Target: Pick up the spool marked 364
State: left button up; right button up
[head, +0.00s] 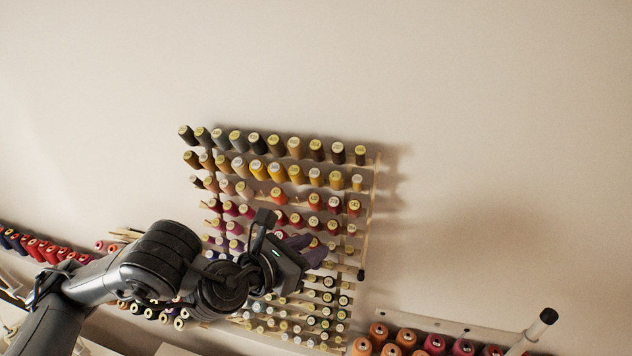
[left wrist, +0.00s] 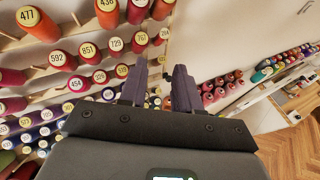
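A wall rack (head: 372,190) holds rows of thread spools with round number labels. I cannot make out a label reading 364 in either view, so I cannot tell which spool it is. In the left wrist view readable labels include 477 (left wrist: 28,17), 592 (left wrist: 58,58), 851 (left wrist: 88,50) and 454 (left wrist: 76,83). My left gripper (head: 308,249) is in front of the rack's lower right part and hides some spools. In the left wrist view its two fingers (left wrist: 160,88) are apart with no spool between them. My right gripper is in neither view.
Red and blue spools (head: 38,248) stand at the left. More large spools (head: 405,339) stand at the lower right, near a white bar with a black end (head: 548,316). The wall (head: 480,150) right of the rack is bare.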

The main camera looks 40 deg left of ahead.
pick_arm(q)
jog(key=a+r+t+y+b, duration=0.15)
jog(key=a+r, duration=0.25)
jog(key=r, duration=0.4)
jog(key=t+y, duration=0.1)
jog(key=t, duration=0.1)
send_near(312, 149)
jog(key=shift+w+a+f+p, duration=0.15)
jog(key=shift+w+p, duration=0.1)
jog(key=shift+w, duration=0.95)
jog(key=shift+w+a+f+p, duration=0.1)
jog(key=shift+w+p, duration=0.15)
jog(key=shift+w, duration=0.95)
jog(key=shift+w+a+r, duration=0.1)
jog(key=shift+w+a, duration=0.1)
jog(key=shift+w, duration=1.1)
jog(key=shift+w+a+r, duration=0.1)
jog(key=shift+w+a, duration=0.1)
jog(key=shift+w, duration=1.1)
jog(key=shift+f, duration=0.1)
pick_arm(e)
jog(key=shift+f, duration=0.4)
pick_arm(q)
jog(key=shift+c, duration=0.4)
grip_shut()
